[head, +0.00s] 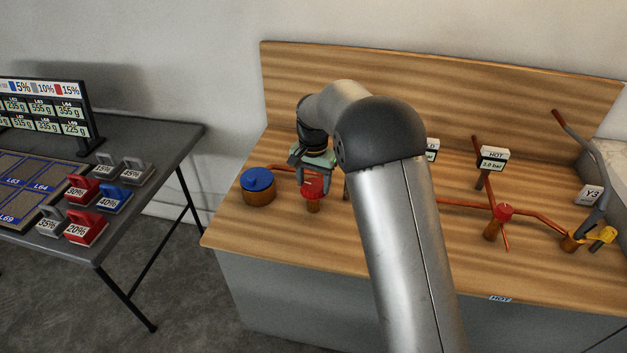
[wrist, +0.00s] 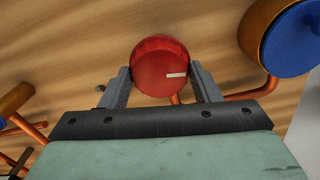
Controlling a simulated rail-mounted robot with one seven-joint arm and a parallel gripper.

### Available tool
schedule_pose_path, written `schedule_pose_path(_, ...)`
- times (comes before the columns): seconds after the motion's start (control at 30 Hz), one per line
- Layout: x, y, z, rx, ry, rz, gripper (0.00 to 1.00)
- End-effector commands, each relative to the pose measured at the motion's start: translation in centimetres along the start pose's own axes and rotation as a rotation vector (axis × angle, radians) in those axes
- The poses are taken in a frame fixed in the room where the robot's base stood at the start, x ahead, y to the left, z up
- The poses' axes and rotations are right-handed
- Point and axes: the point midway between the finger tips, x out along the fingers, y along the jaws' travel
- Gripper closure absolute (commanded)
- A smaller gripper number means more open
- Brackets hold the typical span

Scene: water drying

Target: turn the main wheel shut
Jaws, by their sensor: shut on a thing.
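A round red wheel (head: 314,189) with a white mark on top stands on a short copper stem on the wooden bench, left of my arm. In the wrist view the red wheel (wrist: 160,68) sits between my two fingers, its white mark pointing right. My gripper (head: 311,174) is shut on it, one finger on each side. No label naming it as the main wheel is readable. My arm hides part of the pipework behind it.
A blue-topped copper cylinder (head: 258,186) stands close left of the red wheel.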

Motion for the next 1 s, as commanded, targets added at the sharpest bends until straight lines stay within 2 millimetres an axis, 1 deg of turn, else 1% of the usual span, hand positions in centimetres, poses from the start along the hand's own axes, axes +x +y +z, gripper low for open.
schedule_pose_path(0.03,-0.26,-0.08,-0.1,0.045,0.004,-0.003,0.66)
schedule_pose_path(1.0,-0.34,-0.11,-0.08,0.962,0.003,-0.004,0.66)
